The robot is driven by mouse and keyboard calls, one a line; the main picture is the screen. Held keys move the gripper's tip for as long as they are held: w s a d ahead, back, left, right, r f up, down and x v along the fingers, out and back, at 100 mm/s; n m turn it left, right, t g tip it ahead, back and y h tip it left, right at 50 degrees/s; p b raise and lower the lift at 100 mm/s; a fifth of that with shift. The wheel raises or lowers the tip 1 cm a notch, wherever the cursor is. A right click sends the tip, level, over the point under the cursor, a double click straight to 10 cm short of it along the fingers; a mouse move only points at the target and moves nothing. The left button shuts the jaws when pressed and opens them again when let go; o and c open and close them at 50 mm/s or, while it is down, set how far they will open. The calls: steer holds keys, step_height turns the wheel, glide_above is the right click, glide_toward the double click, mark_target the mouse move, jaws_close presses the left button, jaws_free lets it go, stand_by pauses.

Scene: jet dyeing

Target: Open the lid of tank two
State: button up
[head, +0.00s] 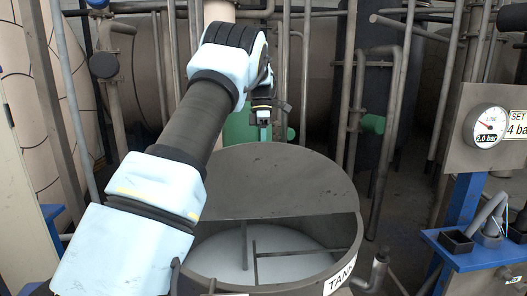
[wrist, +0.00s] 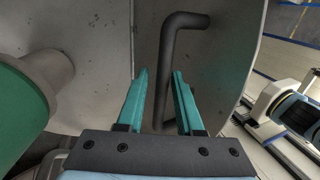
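The tank (head: 351,262), partly lettered "TANK", stands in front of me with its front half open, showing pale liquid inside. A grey half-round lid (head: 285,185) covers or leans over its back half; it looks swung back, though its exact tilt is hard to tell. My gripper (head: 264,118) is beyond the lid's far edge. In the wrist view, my gripper (wrist: 160,76) is open, its teal fingers apart. A dark bent handle bar (wrist: 172,65) runs between them against a grey plate (wrist: 218,65), with a gap visible on the left. Whether a finger touches it is unclear.
A pressure gauge (head: 487,127) on a panel stands at the right, above a blue stand (head: 465,200). Pipes and large vessels fill the background. A green cylinder (wrist: 18,110) is close at the left of the wrist view. Open floor (wrist: 290,62) shows at its right.

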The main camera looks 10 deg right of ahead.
steer(key=shift+o, duration=0.8)
steer(key=shift+r, duration=0.15)
steer(key=shift+r, duration=0.15)
steer(key=v, duration=0.7)
steer(key=shift+r, duration=0.1)
steer(key=shift+d, duration=0.1)
